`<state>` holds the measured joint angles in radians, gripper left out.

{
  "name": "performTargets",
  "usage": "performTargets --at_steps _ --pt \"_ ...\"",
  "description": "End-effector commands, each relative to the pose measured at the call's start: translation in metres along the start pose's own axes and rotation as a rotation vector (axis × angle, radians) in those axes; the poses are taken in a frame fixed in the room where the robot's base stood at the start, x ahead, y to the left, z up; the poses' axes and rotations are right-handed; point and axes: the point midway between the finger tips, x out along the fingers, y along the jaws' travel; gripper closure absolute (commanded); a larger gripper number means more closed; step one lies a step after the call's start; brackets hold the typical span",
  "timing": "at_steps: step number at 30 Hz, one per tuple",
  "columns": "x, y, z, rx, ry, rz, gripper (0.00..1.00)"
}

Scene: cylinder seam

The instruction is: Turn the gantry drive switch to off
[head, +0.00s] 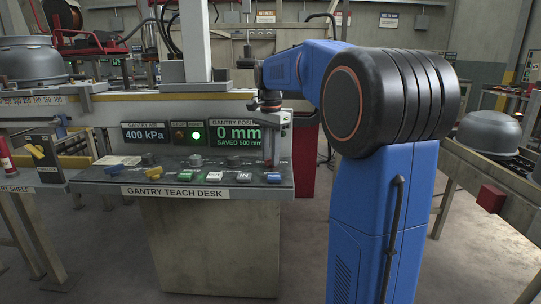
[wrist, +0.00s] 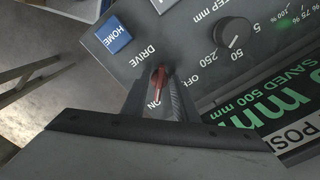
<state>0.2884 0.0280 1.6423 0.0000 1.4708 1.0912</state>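The gantry drive switch (wrist: 160,80) is a narrow red lever on the dark desk panel, between the DRIVE, ON and OFF labels. Its lever points towards ON, with OFF to its right in the wrist view. My gripper (wrist: 160,88) is down at the switch, one finger on each side of the lever. The fingers look open, with a small gap; I cannot tell whether either touches it. In the head view my gripper (head: 270,162) is over the right end of the gantry teach desk (head: 190,192), where the switch is too small to make out.
The blue HOME button (wrist: 114,35) and a black step knob (wrist: 233,33) lie close to the switch. A display (head: 238,134) reads 0 mm, saved 500 mm, beside a lit green lamp (head: 196,135). Several buttons and knobs line the desk. A red bin (head: 305,155) stands behind it.

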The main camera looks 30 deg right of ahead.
Motion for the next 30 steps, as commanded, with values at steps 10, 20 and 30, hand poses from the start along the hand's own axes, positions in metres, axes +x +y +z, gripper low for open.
performTargets --at_steps 10,20,30 --pt "-0.0002 0.0 0.0 0.0 0.0 0.0 1.0" --pt "-0.0004 0.0006 0.0 -0.072 0.0 0.0 1.0" --pt "-0.0005 0.0023 -0.0003 -0.335 0.0 0.0 1.0"
